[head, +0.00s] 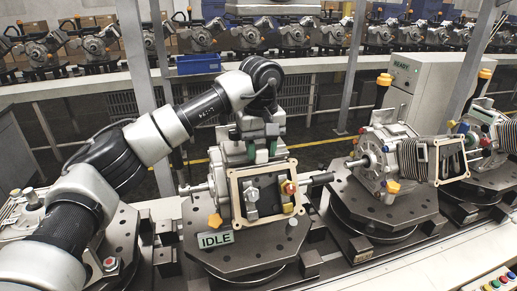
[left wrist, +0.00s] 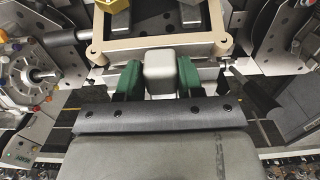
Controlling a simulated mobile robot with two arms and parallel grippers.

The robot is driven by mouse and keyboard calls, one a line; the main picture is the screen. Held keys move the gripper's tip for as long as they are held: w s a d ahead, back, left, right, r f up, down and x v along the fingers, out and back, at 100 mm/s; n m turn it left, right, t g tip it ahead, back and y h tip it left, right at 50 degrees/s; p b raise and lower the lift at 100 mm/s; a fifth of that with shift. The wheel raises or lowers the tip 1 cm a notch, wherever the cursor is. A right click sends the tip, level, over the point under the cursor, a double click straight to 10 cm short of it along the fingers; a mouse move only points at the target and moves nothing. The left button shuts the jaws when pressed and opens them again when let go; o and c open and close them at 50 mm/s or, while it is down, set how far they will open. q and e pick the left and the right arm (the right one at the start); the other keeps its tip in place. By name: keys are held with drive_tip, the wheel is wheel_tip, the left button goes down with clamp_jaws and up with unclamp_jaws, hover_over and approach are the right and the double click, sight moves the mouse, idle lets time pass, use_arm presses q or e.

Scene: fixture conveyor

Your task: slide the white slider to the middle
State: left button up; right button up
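The white slider (left wrist: 160,66) is a pale, rounded block in the left wrist view, beside the beige frame of the middle unit. My left gripper (left wrist: 160,78) has green finger pads on both sides of it, and they look to be touching it. In the head view my left gripper (head: 262,150) reaches down onto the top of the unit with the beige frame (head: 236,203). The slider is mostly hidden there by the fingers, and I cannot tell where along its travel it sits. My right gripper is in neither view.
An "IDLE" sign (head: 215,239) stands at the front of the middle fixture plate (head: 255,262). A similar unit (head: 395,160) stands to the right, near a grey cabinet marked READY (head: 428,90). A blue bin (head: 198,64) is on the rear shelf.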

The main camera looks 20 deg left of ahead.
sight(263, 146)
use_arm(q)
drive_tip(key=o, duration=0.4)
drive_tip(key=shift+w+d, duration=0.25)
drive_tip(key=shift+d, duration=0.2)
drive_tip(key=shift+c, duration=0.2)
drive_tip(key=shift+s+a, duration=0.1)
drive_tip(key=shift+a, duration=0.05)
drive_tip(key=shift+s+a+r, duration=0.1)
drive_tip(key=shift+s+a, duration=0.1)
drive_tip(key=shift+a, duration=0.1)
drive_tip(key=shift+r, duration=0.2)
drive_tip(key=r+b, duration=0.1)
drive_tip(key=r, duration=0.3)
drive_tip(key=shift+w+d+r+b, duration=0.15)
drive_tip(key=shift+w+d+b, duration=0.05)
drive_tip(key=shift+b, duration=0.15)
wheel_tip(263, 146, up, 5)
drive_tip(key=shift+s+a+f, duration=0.1)
drive_tip(key=shift+s+a, duration=0.05)
drive_tip(key=shift+r, duration=0.65)
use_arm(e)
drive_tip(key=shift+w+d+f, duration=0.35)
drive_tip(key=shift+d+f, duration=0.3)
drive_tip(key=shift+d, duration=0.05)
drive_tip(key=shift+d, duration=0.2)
